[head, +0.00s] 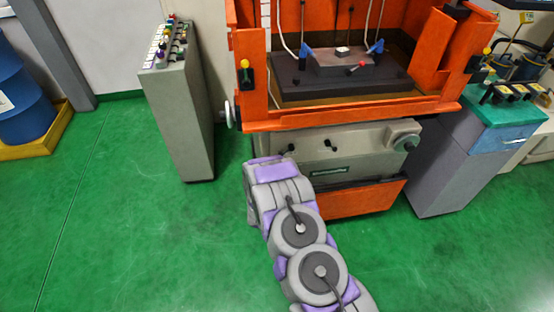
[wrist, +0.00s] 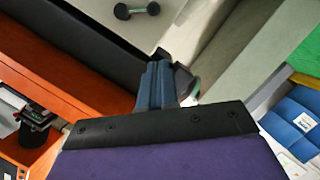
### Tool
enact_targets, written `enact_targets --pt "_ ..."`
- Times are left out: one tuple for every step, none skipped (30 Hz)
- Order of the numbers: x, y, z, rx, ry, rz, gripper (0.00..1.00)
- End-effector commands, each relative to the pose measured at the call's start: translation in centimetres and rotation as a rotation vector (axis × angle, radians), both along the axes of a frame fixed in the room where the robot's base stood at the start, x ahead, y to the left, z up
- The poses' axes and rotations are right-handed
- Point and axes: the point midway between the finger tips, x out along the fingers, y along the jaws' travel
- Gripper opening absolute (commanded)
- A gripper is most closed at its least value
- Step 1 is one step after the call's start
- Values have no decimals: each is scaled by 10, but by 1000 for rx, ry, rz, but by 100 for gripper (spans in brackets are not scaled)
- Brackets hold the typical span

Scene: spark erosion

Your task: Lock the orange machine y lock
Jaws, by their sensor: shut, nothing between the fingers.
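The orange machine (head: 350,115) stands ahead in the head view. Its beige front panel (head: 350,160) carries two small black levers, a left one (head: 291,148) and a right one (head: 331,144). I cannot tell which is the y lock. In the wrist view a black lever with rounded ends (wrist: 136,11) shows on a beige surface at the top. My gripper (wrist: 158,66) is shut and empty, its blue fingers apart from that lever in the picture. In the head view my arm reaches to the panel's left part, and the fingers are hidden.
A grey control pedestal (head: 180,115) stands left of the machine. A grey-blue cabinet (head: 440,165) with a green top stands at the right. A handwheel (head: 228,114) sticks out at the machine's left side. Blue barrels (head: 22,95) are far left. Green floor (head: 130,230) is clear at left.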

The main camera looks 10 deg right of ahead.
Motion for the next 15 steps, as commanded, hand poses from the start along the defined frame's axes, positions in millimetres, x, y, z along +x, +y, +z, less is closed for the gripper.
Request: enact_targets --pt "0 0 0 0 0 0 0" --pt "0 0 0 0 0 0 0" --pt "1 0 -1 1 0 0 0" --pt "2 -1 -1 1 0 0 0" --pt "4 -1 -2 1 0 0 0" --pt "7 -2 -2 2 0 0 0" --pt "10 -2 -3 2 0 0 0" --pt "13 -3 -4 2 -1 -1 0" --pt "18 -4 -6 1 -1 -1 0" --pt "22 -6 -7 0 -2 -2 0" --pt "26 -7 -8 -1 -1 -1 0" --pt "32 -8 -10 0 -1 -2 0" --pt "36 -9 -11 1 -1 -3 0" --pt "41 -10 -12 1 -1 -3 0" --pt "47 -11 -14 0 -1 -2 0"
